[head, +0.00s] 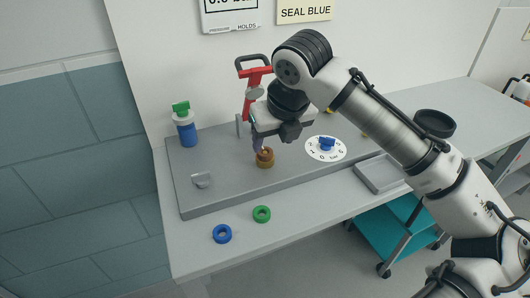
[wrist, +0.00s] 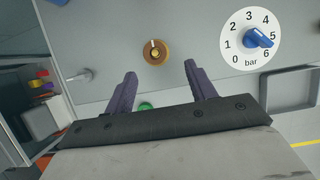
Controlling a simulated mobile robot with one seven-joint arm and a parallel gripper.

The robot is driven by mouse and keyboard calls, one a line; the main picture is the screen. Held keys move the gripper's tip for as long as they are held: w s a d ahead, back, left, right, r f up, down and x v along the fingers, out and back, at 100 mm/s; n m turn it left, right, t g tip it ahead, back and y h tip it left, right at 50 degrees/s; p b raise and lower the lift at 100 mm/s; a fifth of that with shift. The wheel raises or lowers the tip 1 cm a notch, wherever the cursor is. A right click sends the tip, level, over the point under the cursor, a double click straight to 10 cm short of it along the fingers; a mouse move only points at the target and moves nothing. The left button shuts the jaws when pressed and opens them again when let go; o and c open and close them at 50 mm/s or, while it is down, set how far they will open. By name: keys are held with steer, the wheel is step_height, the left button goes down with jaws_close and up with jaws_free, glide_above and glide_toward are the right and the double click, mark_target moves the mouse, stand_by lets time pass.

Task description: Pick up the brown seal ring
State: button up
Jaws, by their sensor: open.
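The brown seal ring (head: 264,160) sits on the raised grey panel, around a small brass-coloured fitting (wrist: 155,47). In the wrist view the brown ring (wrist: 146,57) lies beyond the fingertips, roughly centred between them. My gripper (wrist: 160,68) is open, with its two purple fingers apart and nothing between them. In the head view my gripper (head: 258,143) hangs just above the ring, close to it, and hides part of the panel behind. I cannot tell the exact height gap.
A blue ring (head: 222,240) and a green ring (head: 262,220) lie on the bench front. A white dial with a blue knob (head: 326,144) is right of the brown ring. A red-handled tool (head: 256,78), a green-capped blue bottle (head: 187,132) and a grey tray (head: 372,186) stand around.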

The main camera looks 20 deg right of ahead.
mark_target(265, 152)
steer(key=x, duration=0.3)
steer(key=shift+w+a+f, duration=0.15)
steer(key=shift+w+a, duration=0.15)
steer(key=shift+w, duration=0.1)
steer(key=shift+w+f, duration=0.2)
steer(key=shift+f, duration=0.35)
steer(key=c, duration=1.1)
steer(key=shift+o, duration=0.2)
steer(key=shift+r+p, duration=0.1)
steer(key=shift+p, duration=0.25)
